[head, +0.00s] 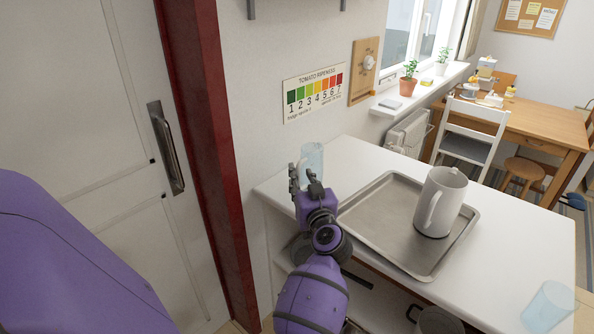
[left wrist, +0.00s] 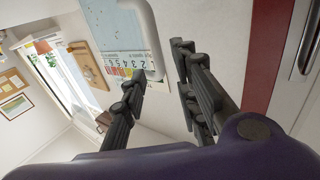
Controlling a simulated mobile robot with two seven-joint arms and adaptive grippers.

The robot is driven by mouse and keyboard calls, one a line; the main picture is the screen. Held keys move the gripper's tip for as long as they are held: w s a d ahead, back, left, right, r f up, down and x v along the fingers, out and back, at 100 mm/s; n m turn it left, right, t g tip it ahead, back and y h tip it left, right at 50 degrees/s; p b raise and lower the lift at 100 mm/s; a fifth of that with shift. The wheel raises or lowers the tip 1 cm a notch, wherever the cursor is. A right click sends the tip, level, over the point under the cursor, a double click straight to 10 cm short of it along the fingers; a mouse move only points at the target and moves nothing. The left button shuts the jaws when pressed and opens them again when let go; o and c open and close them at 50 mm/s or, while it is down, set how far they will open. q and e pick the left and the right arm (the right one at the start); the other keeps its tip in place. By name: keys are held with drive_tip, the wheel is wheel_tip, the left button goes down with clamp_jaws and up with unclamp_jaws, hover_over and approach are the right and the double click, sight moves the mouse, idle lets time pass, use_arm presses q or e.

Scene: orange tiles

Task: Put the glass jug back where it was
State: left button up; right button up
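The clear, bluish glass jug (head: 313,156) stands at the far left corner of the white counter, against the wall. My left gripper (head: 306,178) is right in front of it and hides its lower part. In the left wrist view the jug (left wrist: 112,28) shows beyond the fingertips, with its pale handle towards the gripper. The two fingers (left wrist: 160,62) are spread with a gap between them. I cannot tell whether a finger touches the handle. My right gripper is not in view.
A metal tray (head: 378,205) lies on the white counter (head: 520,235), with a white jug (head: 441,202) on it. A clear glass (head: 548,306) stands at the near right. A red door frame (head: 208,140) is left of my arm.

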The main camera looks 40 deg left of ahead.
use_arm(q)
drive_tip(key=s+d+f+m+t+h, duration=0.1)
drive_tip(key=s+d+m+t, duration=0.25)
drive_tip(key=s+d, duration=0.35)
drive_tip(key=s+d+f+m+h, duration=0.4)
drive_tip(key=s+d+f+h, duration=0.25)
drive_tip(key=f, duration=0.35)
drive_tip(key=s+d+f+m+h, duration=0.4)
drive_tip(key=s+d+f+h, duration=0.25)
drive_tip(key=f, duration=0.35)
drive_tip(key=s+f+g, duration=0.3)
drive_tip(key=s+f, duration=0.3)
drive_tip(key=s, duration=0.4)
drive_tip(key=s+d+f+g, duration=0.1)
drive_tip(key=s+f+g, duration=0.2)
drive_tip(key=s+f, duration=0.3)
drive_tip(key=s+n, duration=0.1)
drive_tip(key=s, duration=0.3)
drive_tip(key=shift+d+f, duration=0.2)
drive_tip(key=shift+f, duration=0.2)
